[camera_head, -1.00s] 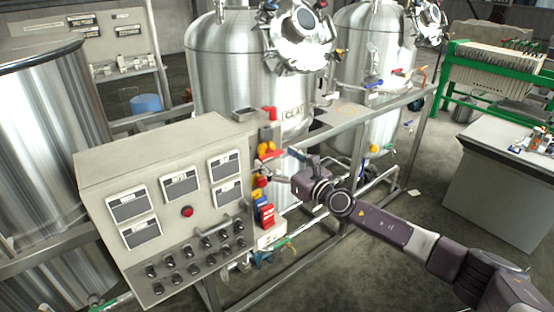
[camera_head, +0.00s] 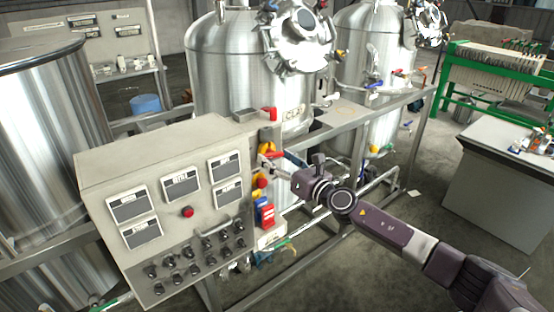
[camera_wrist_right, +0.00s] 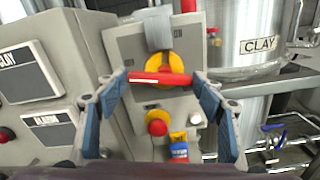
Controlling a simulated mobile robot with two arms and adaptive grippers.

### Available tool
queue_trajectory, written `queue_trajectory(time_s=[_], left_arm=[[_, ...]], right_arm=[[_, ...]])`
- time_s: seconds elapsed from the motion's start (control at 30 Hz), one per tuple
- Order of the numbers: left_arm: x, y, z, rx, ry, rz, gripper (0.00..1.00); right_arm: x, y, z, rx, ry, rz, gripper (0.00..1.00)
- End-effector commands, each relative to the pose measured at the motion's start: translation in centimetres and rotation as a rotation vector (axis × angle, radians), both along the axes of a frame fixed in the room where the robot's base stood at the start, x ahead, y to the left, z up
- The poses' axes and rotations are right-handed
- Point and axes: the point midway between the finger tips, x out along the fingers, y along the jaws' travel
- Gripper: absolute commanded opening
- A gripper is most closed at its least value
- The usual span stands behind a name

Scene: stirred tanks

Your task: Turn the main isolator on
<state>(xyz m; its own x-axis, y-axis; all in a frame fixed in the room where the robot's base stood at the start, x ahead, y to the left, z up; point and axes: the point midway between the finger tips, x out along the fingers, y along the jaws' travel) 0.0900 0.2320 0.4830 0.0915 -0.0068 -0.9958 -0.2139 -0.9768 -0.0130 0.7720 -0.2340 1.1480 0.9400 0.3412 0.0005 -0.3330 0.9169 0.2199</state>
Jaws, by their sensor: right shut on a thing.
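The main isolator is a red bar handle on a yellow disc (camera_head: 265,148), on a grey box beside the control panel. In the right wrist view the red handle (camera_wrist_right: 160,78) lies level across the yellow disc (camera_wrist_right: 156,66). My right gripper (camera_head: 274,160) reaches it from the right. In the right wrist view the fingertips of my right gripper (camera_wrist_right: 160,80) are at the two ends of the handle, shut on it. In the head view the gripper partly hides the handle. My left gripper is not in view.
A red button on yellow (camera_wrist_right: 157,123) sits just below the isolator, with a blue and red item (camera_wrist_right: 179,148) lower down. The control panel (camera_head: 165,160) stands close on the left. The steel tank labelled CLAY (camera_head: 225,75) and its metal frame stand behind.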

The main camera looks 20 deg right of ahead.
Motion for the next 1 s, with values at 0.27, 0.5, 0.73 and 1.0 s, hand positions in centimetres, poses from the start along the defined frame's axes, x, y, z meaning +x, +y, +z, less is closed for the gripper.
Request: queue_trajectory(time_s=[0.27, 0.5, 0.73, 1.0], left_arm=[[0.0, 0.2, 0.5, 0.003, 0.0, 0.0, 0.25], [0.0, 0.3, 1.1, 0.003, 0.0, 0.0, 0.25], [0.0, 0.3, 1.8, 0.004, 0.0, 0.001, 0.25], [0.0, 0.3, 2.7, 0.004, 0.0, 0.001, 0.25]], right_arm=[[0.0, 0.0, 0.1, 0.245, 0.092, 0.001, 0.38], [0.0, -0.1, 0.3, 0.461, 0.169, 0.001, 0.38], [0.1, -0.3, 0.4, 0.665, 0.244, 0.0, 0.38], [0.1, -0.4, 0.4, 0.904, 0.332, 0.0, 0.38]])
